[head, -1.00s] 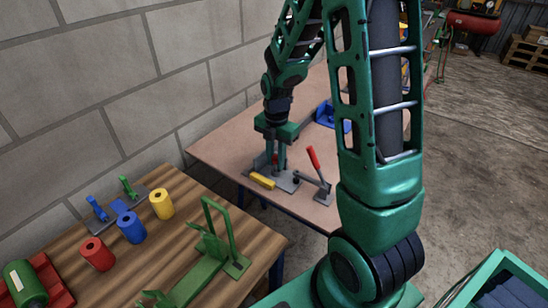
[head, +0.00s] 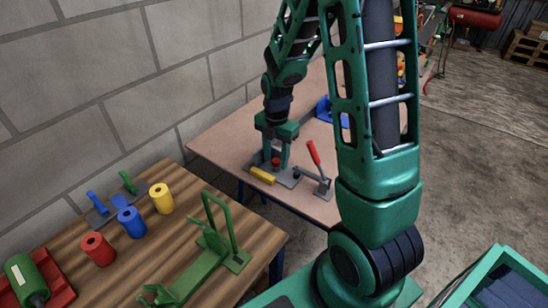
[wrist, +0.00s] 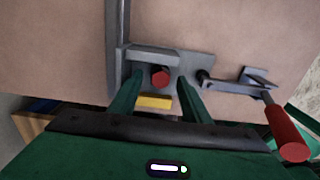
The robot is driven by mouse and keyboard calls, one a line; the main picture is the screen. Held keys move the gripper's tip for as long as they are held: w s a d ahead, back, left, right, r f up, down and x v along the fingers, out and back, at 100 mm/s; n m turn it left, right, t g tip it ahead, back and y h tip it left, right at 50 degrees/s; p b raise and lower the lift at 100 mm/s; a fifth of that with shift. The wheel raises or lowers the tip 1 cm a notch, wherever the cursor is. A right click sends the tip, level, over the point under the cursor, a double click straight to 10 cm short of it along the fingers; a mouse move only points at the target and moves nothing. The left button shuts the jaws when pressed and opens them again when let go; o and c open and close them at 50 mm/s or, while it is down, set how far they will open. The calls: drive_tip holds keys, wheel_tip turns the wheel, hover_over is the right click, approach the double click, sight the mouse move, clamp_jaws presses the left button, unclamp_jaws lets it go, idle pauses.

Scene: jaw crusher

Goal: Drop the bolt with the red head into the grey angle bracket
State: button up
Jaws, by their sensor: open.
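The bolt's red head (wrist: 160,78) shows in the wrist view between my fingers, over the grey angle bracket (wrist: 150,56). Its shank is hidden, so I cannot tell how deep it sits. In the head view the red head (head: 276,161) stands low between my fingers, above the grey bracket's base (head: 288,180). My gripper (head: 276,158) points down with its fingers on either side of the head. In the wrist view my gripper (wrist: 160,82) is open, with gaps between both fingers and the head.
A yellow bar (wrist: 154,101) lies at the bracket's near edge. A toggle clamp with a red handle (head: 314,152) stands close on the right. A blue part (head: 324,108) lies farther back. A wooden bench with coloured cylinders and a green fixture (head: 205,265) is in front.

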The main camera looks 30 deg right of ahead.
wheel_tip(320, 180, up, 11)
drive_tip(key=shift+f, duration=0.2)
idle(0.9)
drive_tip(key=s+a+r+m+t, duration=0.2)
drive_tip(key=s+a+r+m, duration=0.25)
drive_tip(key=m, duration=0.65)
drive_tip(key=s+a+r+m+t, duration=0.25)
drive_tip(key=s+m, duration=0.25)
drive_tip(key=m, duration=0.6)
drive_tip(key=s+d+m+g, duration=0.2)
drive_tip(key=s+d, duration=0.3)
drive_tip(key=s, duration=0.3)
drive_tip(key=s+d+f+m+g, duration=0.1)
drive_tip(key=s+d+m+g, duration=0.1)
drive_tip(key=s+d+m, duration=0.3)
drive_tip(key=s, duration=0.3)
drive_tip(key=shift+s+d+f+g, duration=0.15)
drive_tip(key=shift+s+d+g, duration=0.1)
drive_tip(key=shift+d+g, duration=0.15)
